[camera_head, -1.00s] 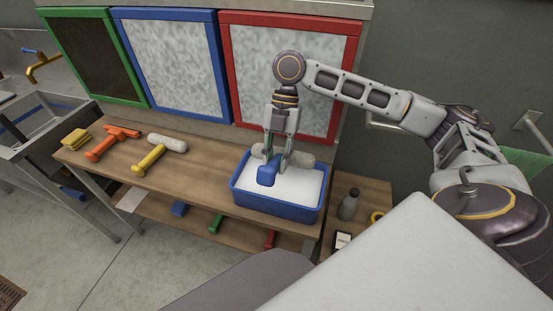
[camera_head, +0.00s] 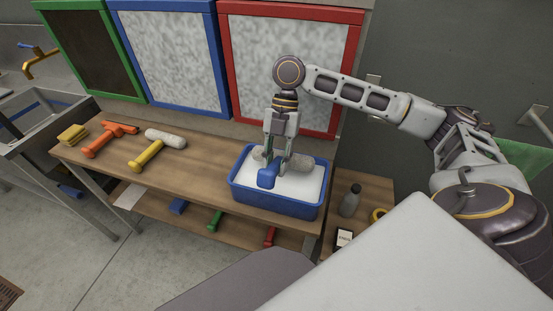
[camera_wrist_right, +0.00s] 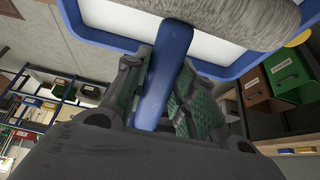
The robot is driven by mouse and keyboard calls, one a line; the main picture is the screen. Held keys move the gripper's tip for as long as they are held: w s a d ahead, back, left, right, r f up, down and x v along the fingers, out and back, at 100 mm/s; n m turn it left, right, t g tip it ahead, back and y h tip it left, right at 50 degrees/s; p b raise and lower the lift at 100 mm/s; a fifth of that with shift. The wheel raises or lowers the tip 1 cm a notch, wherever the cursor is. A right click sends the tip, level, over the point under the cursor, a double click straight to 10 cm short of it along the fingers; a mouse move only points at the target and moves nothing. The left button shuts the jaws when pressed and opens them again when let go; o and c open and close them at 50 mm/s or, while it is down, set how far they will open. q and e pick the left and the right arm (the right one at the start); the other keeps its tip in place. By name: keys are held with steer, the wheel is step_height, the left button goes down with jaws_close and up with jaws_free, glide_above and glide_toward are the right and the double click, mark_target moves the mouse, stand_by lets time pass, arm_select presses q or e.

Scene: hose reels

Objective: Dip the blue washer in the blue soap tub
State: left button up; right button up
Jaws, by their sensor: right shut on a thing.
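The blue washer has a blue handle (camera_head: 268,177) and a fluffy grey roller head (camera_head: 299,162). My right gripper (camera_head: 276,166) points down over the blue soap tub (camera_head: 274,207) and is shut on the handle. In the right wrist view the handle (camera_wrist_right: 163,75) runs between the fingers (camera_wrist_right: 157,100) to the fluffy head (camera_wrist_right: 235,18). The head is over the white soap (camera_head: 297,185), inside the tub's outline near its back wall. I cannot tell how deep it sits in the soap. My left gripper is not in view.
A yellow-handled washer (camera_head: 148,154), an orange squeegee (camera_head: 100,143) and yellow sponges (camera_head: 73,135) lie on the bench's left. Framed panels stand behind, the red one (camera_head: 284,124) behind the tub. A grey bottle (camera_head: 350,201) stands on the lower side table at right.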

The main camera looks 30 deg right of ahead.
steer(key=shift+f, duration=1.1)
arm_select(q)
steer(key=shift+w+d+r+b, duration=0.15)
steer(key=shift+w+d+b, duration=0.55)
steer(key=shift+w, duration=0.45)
arm_select(e)
steer(key=shift+f, duration=1.95)
arm_select(q)
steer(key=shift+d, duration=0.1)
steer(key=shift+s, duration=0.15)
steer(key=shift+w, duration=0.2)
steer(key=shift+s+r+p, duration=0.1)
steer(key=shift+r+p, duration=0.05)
steer(key=shift+p, duration=0.15)
arm_select(e)
steer(key=shift+r, duration=0.15)
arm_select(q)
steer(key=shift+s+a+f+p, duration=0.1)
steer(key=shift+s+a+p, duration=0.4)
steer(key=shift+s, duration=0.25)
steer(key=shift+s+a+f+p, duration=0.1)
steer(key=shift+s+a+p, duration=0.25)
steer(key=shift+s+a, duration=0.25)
arm_select(e)
steer(key=shift+r, duration=0.7)
